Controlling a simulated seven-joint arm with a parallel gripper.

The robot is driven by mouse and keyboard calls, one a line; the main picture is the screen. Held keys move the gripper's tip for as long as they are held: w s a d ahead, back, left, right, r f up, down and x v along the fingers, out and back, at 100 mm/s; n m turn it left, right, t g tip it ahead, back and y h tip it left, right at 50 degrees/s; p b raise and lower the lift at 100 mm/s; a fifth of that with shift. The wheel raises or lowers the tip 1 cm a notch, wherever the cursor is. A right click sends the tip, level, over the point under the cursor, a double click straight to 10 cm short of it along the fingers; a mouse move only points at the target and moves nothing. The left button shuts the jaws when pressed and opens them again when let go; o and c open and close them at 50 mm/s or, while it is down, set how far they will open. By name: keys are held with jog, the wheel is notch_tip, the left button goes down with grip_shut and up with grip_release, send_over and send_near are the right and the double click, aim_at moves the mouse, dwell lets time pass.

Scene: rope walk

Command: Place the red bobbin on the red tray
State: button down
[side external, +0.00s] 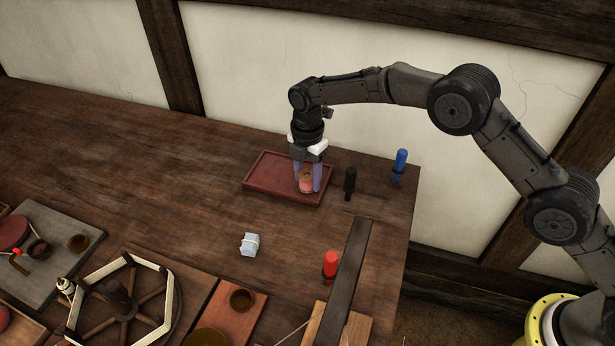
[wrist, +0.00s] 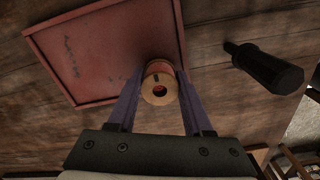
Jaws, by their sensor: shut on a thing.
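The red bobbin (side external: 306,184), with a pale tan flanged end, is between the two purple fingers of my gripper (side external: 307,180). In the wrist view the bobbin (wrist: 159,85) shows its round end with a dark hole, and a finger of my gripper (wrist: 160,95) lies against each side. The red tray (side external: 262,172) is a shallow rectangle with a raised rim, flat on the table. The bobbin is at the tray's front right part in the side view. I cannot tell whether it touches the tray floor. The tray (wrist: 105,50) also shows behind the bobbin in the wrist view.
A black-handled tool (side external: 350,183) stands just right of the tray, with a blue one (side external: 400,165) further right. A wooden wheel (side external: 122,303) is front left. The table left of the tray is clear.

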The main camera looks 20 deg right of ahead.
jog(key=shift+f, duration=0.3)
jog(key=shift+c, duration=1.6)
grip_release()
notch_tip(320, 180, up, 12)
jog(key=shift+r, duration=0.15)
